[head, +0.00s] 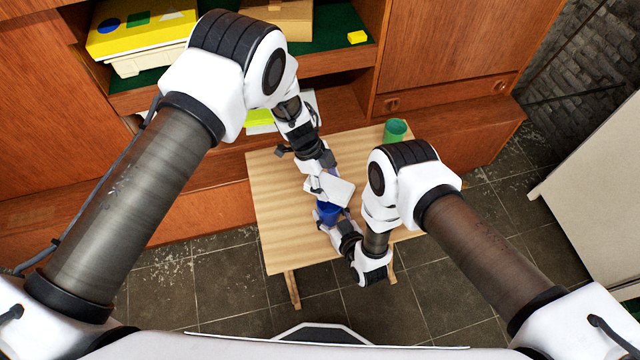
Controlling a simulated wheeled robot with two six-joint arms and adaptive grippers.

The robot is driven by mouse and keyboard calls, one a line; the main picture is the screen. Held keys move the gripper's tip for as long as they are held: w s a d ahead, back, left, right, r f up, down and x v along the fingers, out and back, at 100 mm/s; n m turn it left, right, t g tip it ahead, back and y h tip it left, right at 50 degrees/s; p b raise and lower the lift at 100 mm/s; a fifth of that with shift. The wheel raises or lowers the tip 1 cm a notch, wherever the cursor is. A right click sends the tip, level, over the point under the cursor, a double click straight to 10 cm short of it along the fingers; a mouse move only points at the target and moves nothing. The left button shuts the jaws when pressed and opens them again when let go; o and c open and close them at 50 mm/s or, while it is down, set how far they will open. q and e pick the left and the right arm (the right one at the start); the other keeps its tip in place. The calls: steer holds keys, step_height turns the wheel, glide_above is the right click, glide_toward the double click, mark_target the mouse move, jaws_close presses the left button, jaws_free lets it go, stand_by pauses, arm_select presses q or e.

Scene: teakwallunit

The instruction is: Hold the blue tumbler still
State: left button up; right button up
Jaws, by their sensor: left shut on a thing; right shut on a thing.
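The blue tumbler (329,213) stands near the middle of the wooden table, partly hidden by my grippers. My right gripper (330,224) reaches in from the lower right and is shut on it. My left gripper (318,190) comes down from above, just over the tumbler, and is shut on a white flat thing (341,190), perhaps a cloth. The white thing hangs over the tumbler's top; I cannot tell whether it touches the tumbler or goes inside it.
The small wooden table (275,215) is clear on its left side. A green cup (395,130) stands at its back right.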

arm_select(q)
steer(key=shift+w+d+r, duration=0.1)
steer(key=shift+w+d, duration=0.1)
steer(key=shift+d, duration=0.1)
steer(key=shift+a+r, duration=0.1)
steer(key=shift+r, duration=3.95)
arm_select(e)
steer(key=o, duration=0.6)
steer(key=shift+r, duration=0.75)
steer(key=shift+o, duration=0.4)
